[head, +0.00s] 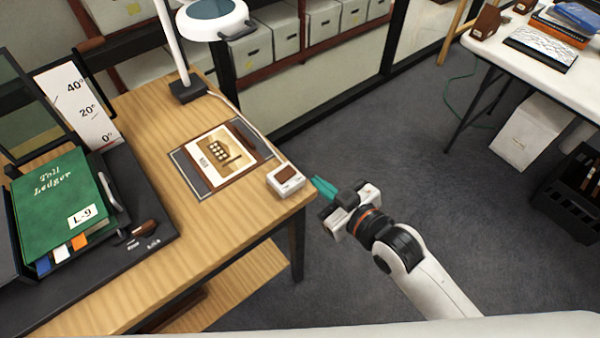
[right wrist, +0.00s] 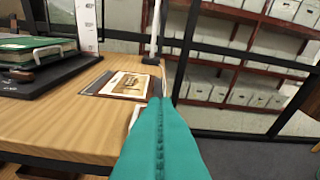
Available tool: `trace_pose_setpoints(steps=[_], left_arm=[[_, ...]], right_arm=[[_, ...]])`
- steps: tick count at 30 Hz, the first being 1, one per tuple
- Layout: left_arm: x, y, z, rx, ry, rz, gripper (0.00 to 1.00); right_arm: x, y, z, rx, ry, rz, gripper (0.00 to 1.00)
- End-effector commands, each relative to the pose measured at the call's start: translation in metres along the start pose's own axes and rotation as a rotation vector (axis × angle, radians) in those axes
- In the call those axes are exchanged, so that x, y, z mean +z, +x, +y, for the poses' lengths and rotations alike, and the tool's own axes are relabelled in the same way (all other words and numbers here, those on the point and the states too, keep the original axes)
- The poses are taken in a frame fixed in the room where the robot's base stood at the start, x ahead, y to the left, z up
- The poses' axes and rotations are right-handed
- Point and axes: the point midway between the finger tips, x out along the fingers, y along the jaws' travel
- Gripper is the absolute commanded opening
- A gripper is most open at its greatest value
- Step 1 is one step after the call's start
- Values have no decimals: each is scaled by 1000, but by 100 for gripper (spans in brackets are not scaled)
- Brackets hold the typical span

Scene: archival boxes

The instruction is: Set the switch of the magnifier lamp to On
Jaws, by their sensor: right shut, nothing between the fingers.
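The magnifier lamp (head: 214,20) stands at the back of the wooden desk, with a white post and a dark base. Its cord runs along the desk to a small white switch box (head: 286,180) with a brown rocker, at the desk's right front corner. I cannot read the rocker's setting. My right gripper (head: 322,187) is shut and empty, just right of the switch box and apart from it in the head view. In the right wrist view its teal fingers (right wrist: 161,140) are together and hide most of the switch box. My left gripper is not in view.
A framed card (head: 221,158) lies on a grey mat beside the switch box. A green ledger (head: 62,205) rests in a dark cradle at left. A white table (head: 545,65) with books stands at back right.

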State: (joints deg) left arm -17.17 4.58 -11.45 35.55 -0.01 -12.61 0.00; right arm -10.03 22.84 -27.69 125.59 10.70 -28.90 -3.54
Motion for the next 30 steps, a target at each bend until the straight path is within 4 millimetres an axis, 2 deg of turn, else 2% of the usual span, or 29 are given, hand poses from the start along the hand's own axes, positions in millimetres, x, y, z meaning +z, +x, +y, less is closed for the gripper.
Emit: trace_pose_setpoints(steps=[7,11,14,24,30], left_arm=[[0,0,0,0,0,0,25],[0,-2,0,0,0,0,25],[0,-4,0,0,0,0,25],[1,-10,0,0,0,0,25],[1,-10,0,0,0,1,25]], right_arm=[[0,2,0,-1,1,1,0],[0,12,-1,-2,1,0,0],[2,29,-1,-2,1,-1,0],[1,101,-1,-1,2,1,0],[-29,108,-1,-2,0,4,0]])
